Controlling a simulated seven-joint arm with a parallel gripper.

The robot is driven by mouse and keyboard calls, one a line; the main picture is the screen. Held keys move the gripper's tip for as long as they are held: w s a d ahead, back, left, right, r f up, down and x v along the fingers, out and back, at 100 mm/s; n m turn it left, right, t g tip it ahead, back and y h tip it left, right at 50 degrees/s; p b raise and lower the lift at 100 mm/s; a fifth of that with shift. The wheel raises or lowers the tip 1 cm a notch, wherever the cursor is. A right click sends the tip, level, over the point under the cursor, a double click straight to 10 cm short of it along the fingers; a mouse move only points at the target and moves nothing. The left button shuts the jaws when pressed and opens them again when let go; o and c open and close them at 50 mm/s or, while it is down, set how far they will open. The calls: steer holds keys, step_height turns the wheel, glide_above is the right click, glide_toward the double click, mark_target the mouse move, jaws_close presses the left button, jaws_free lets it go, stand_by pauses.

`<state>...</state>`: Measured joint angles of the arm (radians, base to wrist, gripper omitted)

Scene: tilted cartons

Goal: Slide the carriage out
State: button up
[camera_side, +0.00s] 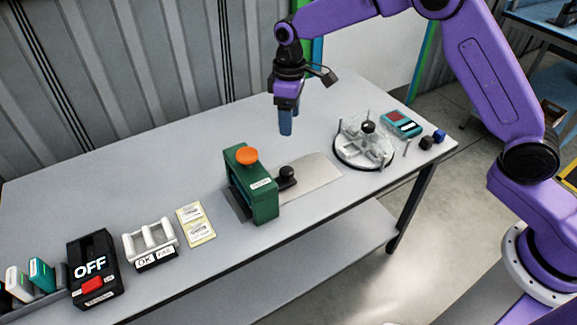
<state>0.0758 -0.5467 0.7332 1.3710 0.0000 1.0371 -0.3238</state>
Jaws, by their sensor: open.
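A green frame-shaped press (262,196) with an orange knob (246,156) on top stands on a flat metal plate (312,180) near the middle of the table. A black knob (287,173) sits at the right side of the press, low over the plate; it appears to belong to the carriage, whose body is mostly hidden by the green frame. My gripper (286,125) hangs above the table behind and above the black knob, pointing down. It is open, and I see nothing between its blue fingers. It is apart from the press.
A round clear fixture (363,147) stands to the right, with a teal device (402,123) and small dark knobs (427,143) beyond it. At left are yellow labels (195,223), a white OK/fail tray (150,242) and a black OFF switch box (95,268). The table behind the press is clear.

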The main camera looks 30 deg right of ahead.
mark_target(289, 170)
steer(key=f, duration=1.8)
steer(key=shift+w, duration=0.4)
steer(key=shift+d, duration=0.1)
jaws_close()
steer(key=d, duration=1.3)
steer(key=shift+d, duration=0.35)
